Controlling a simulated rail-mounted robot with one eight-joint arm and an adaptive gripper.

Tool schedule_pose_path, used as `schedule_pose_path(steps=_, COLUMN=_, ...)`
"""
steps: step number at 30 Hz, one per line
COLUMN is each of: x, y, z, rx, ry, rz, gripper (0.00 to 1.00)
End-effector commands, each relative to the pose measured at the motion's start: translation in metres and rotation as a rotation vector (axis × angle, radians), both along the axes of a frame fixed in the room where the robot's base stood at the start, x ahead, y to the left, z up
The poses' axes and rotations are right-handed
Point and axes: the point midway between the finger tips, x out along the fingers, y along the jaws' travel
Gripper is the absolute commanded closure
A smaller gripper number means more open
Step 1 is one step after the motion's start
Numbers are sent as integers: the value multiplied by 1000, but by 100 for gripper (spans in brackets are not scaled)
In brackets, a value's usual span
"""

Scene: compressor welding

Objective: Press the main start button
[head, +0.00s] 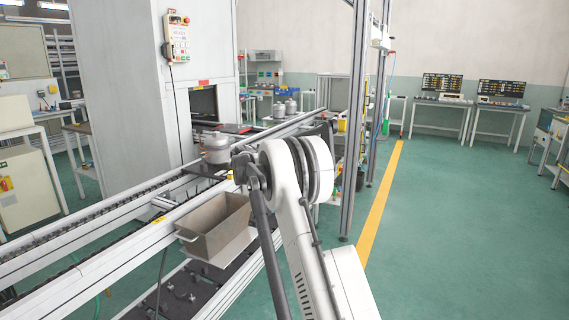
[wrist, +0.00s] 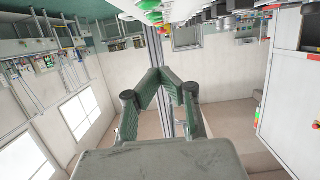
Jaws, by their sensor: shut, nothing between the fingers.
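In the wrist view my gripper (wrist: 171,80) is shut and empty, its dark green fingers meeting at the tips. Beyond the tips, at the top edge, are green buttons (wrist: 151,16) on a pale surface that is cut off by the frame. They are apart from the fingertips in the picture. I cannot tell which of them is the main start button. In the head view a hanging control box (head: 178,40) with a red knob on top is fixed to the tall white cabinet. My gripper's fingers cannot be made out in the head view.
A conveyor (head: 110,212) runs along the left, with a grey compressor (head: 215,150) on it. A metal bin (head: 214,226) hangs at its side. A metal post (head: 354,125) stands right of my arm. Green floor (head: 460,230) is clear on the right.

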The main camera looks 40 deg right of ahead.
Motion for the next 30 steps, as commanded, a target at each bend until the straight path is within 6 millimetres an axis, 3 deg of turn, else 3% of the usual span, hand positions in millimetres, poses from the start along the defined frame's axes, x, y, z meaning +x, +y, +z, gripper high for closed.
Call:
schedule_pose_path(steps=5, x=5, y=-11, z=-3, rx=0, ry=0, rz=-1, gripper=100)
schedule_pose_path(steps=24, x=41, y=-89, z=-25, rx=0, ry=-1, rz=-1, gripper=100)
schedule_pose_path(steps=30, x=41, y=-88, z=-52, rx=0, ry=0, rz=0, gripper=100)
